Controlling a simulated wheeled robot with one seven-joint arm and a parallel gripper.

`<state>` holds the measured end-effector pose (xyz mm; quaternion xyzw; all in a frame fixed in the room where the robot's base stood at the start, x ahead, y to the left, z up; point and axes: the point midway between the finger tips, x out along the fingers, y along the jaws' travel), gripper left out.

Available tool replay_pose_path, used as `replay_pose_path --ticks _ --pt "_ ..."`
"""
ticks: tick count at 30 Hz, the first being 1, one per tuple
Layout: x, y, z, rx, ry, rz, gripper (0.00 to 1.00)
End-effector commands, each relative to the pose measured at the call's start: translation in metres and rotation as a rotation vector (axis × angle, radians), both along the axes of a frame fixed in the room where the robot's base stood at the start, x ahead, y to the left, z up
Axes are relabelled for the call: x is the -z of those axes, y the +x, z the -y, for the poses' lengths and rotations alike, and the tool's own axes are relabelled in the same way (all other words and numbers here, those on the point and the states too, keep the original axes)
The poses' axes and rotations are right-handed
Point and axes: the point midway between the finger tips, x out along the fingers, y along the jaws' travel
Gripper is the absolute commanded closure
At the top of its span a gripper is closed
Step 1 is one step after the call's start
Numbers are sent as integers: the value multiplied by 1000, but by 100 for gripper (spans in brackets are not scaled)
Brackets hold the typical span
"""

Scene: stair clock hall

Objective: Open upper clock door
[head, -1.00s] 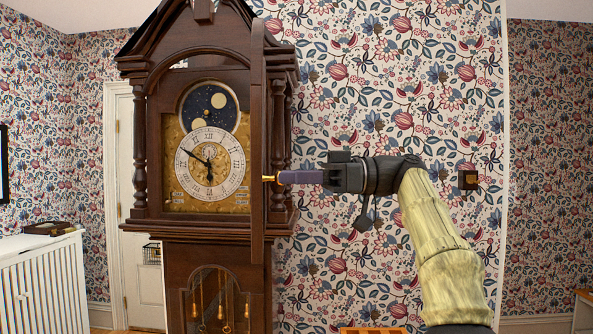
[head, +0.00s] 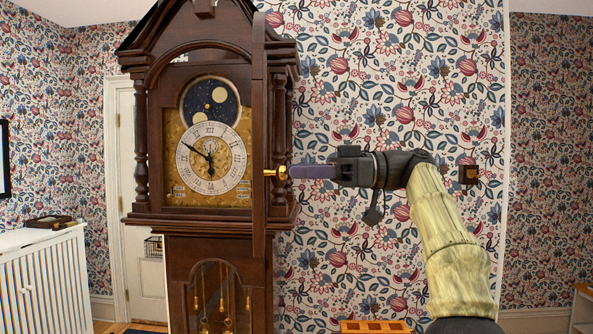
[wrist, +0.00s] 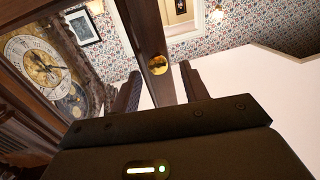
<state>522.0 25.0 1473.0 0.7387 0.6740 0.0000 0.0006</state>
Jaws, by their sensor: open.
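The tall dark wood clock (head: 205,222) stands left of centre in the head view. Its upper door (head: 258,120) is swung out and shows nearly edge-on, leaving the dial (head: 211,164) uncovered. A brass knob (head: 280,173) sticks out to the right from the door. My gripper (head: 292,172) points left at the knob, with its fingertips just short of it. In the wrist view the knob (wrist: 158,65) on the door frame (wrist: 148,30) lies between and beyond the two spread fingers. The gripper is open and empty.
A lower glazed opening (head: 220,290) shows hanging weights. A white slatted cabinet (head: 45,290) stands at the left, before a white room door (head: 140,260). Papered wall (head: 350,250) is behind my arm. An orange-brown slotted object (head: 375,326) is at the bottom edge.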

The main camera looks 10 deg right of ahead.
Motion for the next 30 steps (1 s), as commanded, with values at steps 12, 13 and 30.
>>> replay_pose_path --ticks 12,13,30 --pt "-4 -6 82 4 3 0 55" --pt "-4 -6 88 4 3 -1 55" --pt "0 -12 159 3 1 0 55"
